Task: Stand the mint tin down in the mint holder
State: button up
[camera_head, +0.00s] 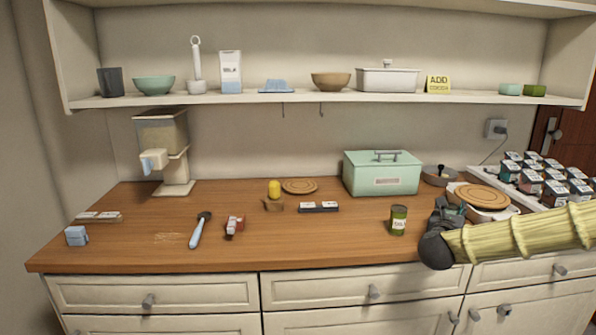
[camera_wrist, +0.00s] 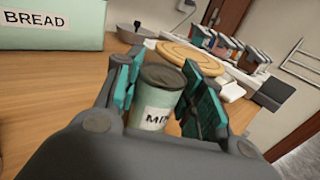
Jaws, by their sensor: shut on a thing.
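My gripper (camera_head: 450,212) is low over the right part of the counter, in front of the round wooden board. In the wrist view my gripper (camera_wrist: 166,80) is shut on the mint tin (camera_wrist: 153,117), with one finger on each side. The tin is pale green with a dark grey lid and a white label whose visible letters begin "MI". It looks upright; its base is hidden. In the head view my gripper hides most of it. I cannot tell which object is the mint holder; a small dark holder with white labels (camera_head: 318,207) lies mid-counter.
A green labelled can (camera_head: 398,220) stands left of my gripper. The bread box (camera_head: 382,173) is behind, and the round wooden board (camera_head: 482,196) is to the right. The counter's front middle is clear.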

aim_at(452, 206)
jog(key=shift+r+p, duration=0.7)
jog(key=shift+r, duration=2.05)
